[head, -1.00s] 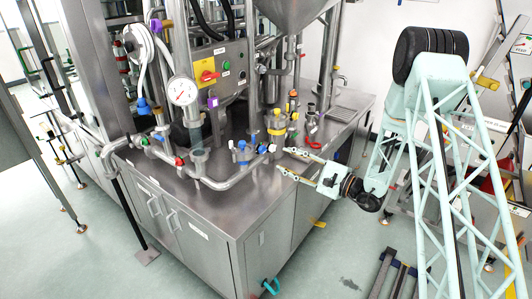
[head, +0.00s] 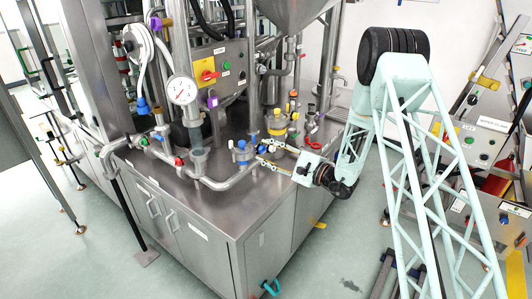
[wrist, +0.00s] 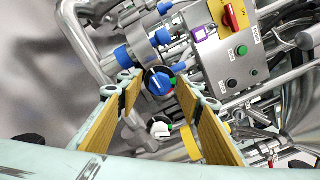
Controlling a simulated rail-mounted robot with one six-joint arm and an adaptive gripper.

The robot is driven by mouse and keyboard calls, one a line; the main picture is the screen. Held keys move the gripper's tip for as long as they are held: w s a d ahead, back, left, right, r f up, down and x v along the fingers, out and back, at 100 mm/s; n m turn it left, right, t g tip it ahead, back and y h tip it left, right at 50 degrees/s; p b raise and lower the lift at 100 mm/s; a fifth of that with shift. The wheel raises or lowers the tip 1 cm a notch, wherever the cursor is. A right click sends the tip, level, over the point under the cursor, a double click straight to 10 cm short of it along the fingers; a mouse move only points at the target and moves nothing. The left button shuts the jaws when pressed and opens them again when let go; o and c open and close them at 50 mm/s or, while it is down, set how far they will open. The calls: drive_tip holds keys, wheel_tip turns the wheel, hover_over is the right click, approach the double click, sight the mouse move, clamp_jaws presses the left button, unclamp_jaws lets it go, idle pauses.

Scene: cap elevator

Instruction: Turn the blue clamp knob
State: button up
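A round blue knob (wrist: 158,83) with a pale line across its face shows in the wrist view, framed between my fingertips. Larger blue clamp parts (wrist: 124,56) sit on the pipe just above and to its left. In the head view the blue clamp (head: 241,156) is on the pipe on top of the steel cabinet. My gripper (head: 261,152) is open, with its two long fingers reaching left toward the knob. No contact with the knob is clear, and I cannot tell how deep it sits between the tips.
A control box (head: 218,72) with a red-and-yellow switch stands behind. A round gauge (head: 182,91) rises to the left, and a yellow-topped valve (head: 277,122) stands close behind my fingers. Pipes crowd the cabinet's back; its front top (head: 225,202) is bare.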

drive_tip(key=shift+w, duration=0.1)
drive_tip(key=c, duration=0.9)
drive_tip(key=shift+m, duration=0.4)
drive_tip(key=m+p, duration=0.2)
drive_tip(key=m, duration=0.8)
drive_tip(key=shift+r, duration=0.15)
drive_tip(key=m+p, duration=0.3)
drive_tip(key=m, duration=0.3)
drive_tip(key=shift+w, duration=0.1)
drive_tip(key=m+p, duration=0.1)
drive_tip(key=m, duration=0.2)
drive_tip(key=shift+m+p, duration=0.9)
drive_tip(key=shift+m, duration=0.9)
